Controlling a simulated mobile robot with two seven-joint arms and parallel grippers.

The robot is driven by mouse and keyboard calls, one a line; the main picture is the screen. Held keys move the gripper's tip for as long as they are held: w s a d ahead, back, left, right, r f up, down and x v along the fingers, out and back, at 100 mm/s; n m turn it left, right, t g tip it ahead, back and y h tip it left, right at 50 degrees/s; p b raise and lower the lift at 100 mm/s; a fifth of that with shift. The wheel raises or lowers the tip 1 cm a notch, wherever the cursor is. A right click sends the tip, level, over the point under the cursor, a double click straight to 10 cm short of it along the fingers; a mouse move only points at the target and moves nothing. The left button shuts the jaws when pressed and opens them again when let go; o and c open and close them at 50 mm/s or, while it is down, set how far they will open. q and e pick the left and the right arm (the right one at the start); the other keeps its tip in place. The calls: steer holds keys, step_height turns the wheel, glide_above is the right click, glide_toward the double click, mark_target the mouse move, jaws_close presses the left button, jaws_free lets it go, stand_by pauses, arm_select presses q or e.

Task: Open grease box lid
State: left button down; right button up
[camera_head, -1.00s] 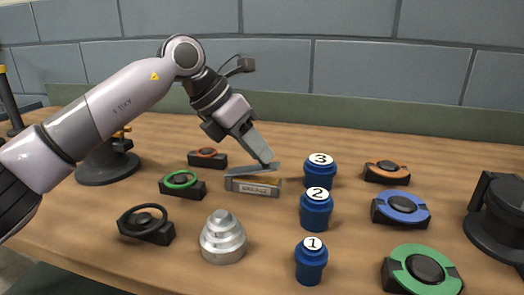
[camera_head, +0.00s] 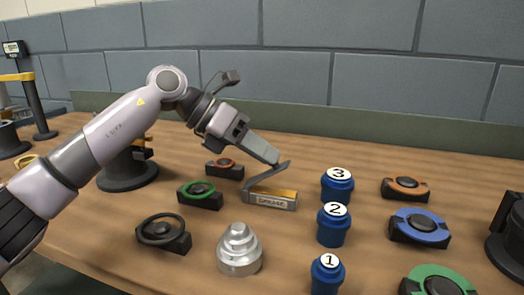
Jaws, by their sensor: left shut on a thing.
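The grease box (camera_head: 271,200) is a small box with a "GREASE" label on its front, standing near the middle of the table. Its grey lid (camera_head: 266,174) is tilted up, with its right end raised and its left end low at the box. Yellowish contents show under the lid. My left gripper (camera_head: 279,163) reaches down from the upper left and is shut on the raised end of the lid. My right gripper is not in view.
Blue numbered pots (camera_head: 334,224) stand in a column right of the box. A silver stepped cone (camera_head: 239,249) stands in front. Ring parts on dark blocks, such as the green one (camera_head: 200,194) and the blue one (camera_head: 419,227), lie on both sides.

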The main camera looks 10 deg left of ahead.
arm_select(q)
steer(key=c, duration=1)
jaws_free()
steer(key=shift+c, duration=0.2)
steer(key=shift+a+r, duration=0.1)
steer(key=v, duration=0.6)
steer(key=shift+a+r+p, duration=0.25)
steer(key=shift+a+p, duration=0.1)
steer(key=shift+p, duration=0.05)
steer(key=shift+s, duration=0.1)
